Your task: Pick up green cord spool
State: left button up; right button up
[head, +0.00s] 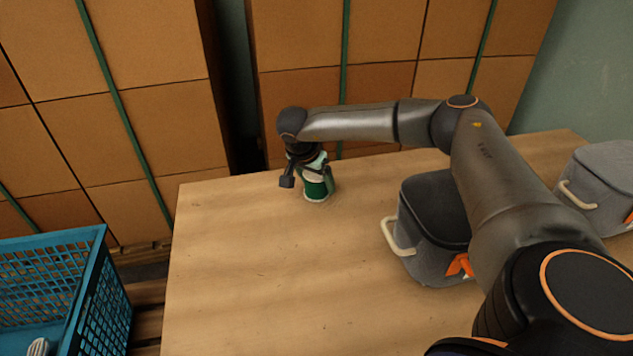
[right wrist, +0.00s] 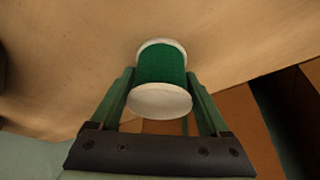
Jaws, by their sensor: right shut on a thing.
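The green cord spool (head: 316,188) has white end flanges and stands upright near the far edge of the wooden table. My right gripper (head: 313,178) reaches over it from above and is shut on it. In the right wrist view, the spool (right wrist: 161,66) sits between the two green fingers of the gripper (right wrist: 160,88), one on each side. I cannot tell whether the spool still touches the table. My left gripper is not in view.
The wooden table (head: 260,270) is mostly clear at the front left. A grey bag (head: 430,225) stands under my right arm, and another grey bag (head: 605,185) is at the right. A blue crate (head: 95,290) stands left of the table. Stacked cartons (head: 150,60) are behind.

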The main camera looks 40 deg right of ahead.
jog(key=shift+c, duration=1.4)
